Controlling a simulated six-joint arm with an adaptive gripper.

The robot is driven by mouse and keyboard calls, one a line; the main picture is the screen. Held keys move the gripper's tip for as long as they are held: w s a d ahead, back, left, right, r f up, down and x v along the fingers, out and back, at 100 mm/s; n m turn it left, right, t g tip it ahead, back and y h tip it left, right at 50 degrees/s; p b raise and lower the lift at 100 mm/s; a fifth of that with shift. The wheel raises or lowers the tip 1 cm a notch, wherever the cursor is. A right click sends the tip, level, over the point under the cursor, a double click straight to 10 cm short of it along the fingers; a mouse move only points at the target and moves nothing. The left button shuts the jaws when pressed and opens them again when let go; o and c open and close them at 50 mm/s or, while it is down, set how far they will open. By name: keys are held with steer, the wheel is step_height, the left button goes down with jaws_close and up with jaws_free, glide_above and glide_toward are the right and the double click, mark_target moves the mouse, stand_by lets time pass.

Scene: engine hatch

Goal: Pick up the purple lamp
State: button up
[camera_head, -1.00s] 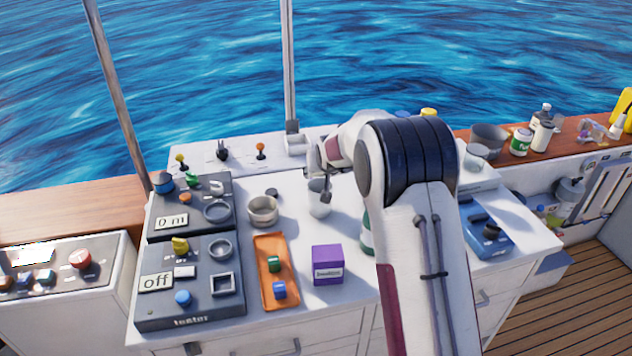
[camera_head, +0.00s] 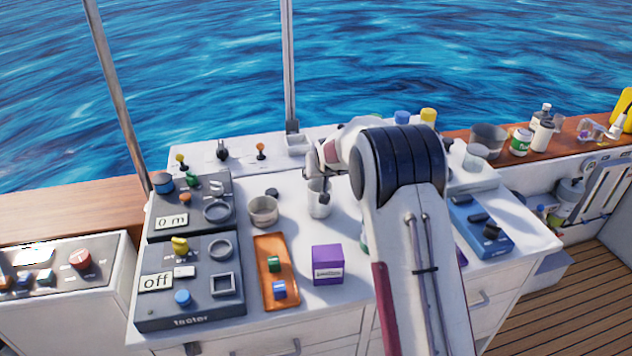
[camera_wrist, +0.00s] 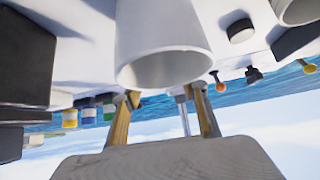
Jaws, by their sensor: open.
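No purple lamp can be made out for certain. A purple box (camera_head: 327,265) with a label stands on the white worktop, right of the orange tray. A small purple sliver (camera_head: 462,257) shows at the right edge of my arm; what it is cannot be told. My gripper (camera_head: 321,192) is at a light grey cup (camera_head: 318,206) behind the purple box. In the wrist view, my open gripper (camera_wrist: 163,100) has its two fingers apart near the rim of the grey cup (camera_wrist: 165,35), with nothing held. My arm hides part of the worktop's right half.
The orange tray (camera_head: 263,290) holds a green and a blue piece. A grey tester panel (camera_head: 205,312) is on the left, with a metal bowl (camera_head: 263,211) between it and the cup. A blue device (camera_head: 470,222) lies right of my arm. Bare worktop surrounds the purple box.

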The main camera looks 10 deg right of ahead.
steer(key=shift+x, duration=2.6)
steer(key=shift+s+a, duration=0.1)
steer(key=shift+a, duration=0.05)
steer(key=c, duration=1.1)
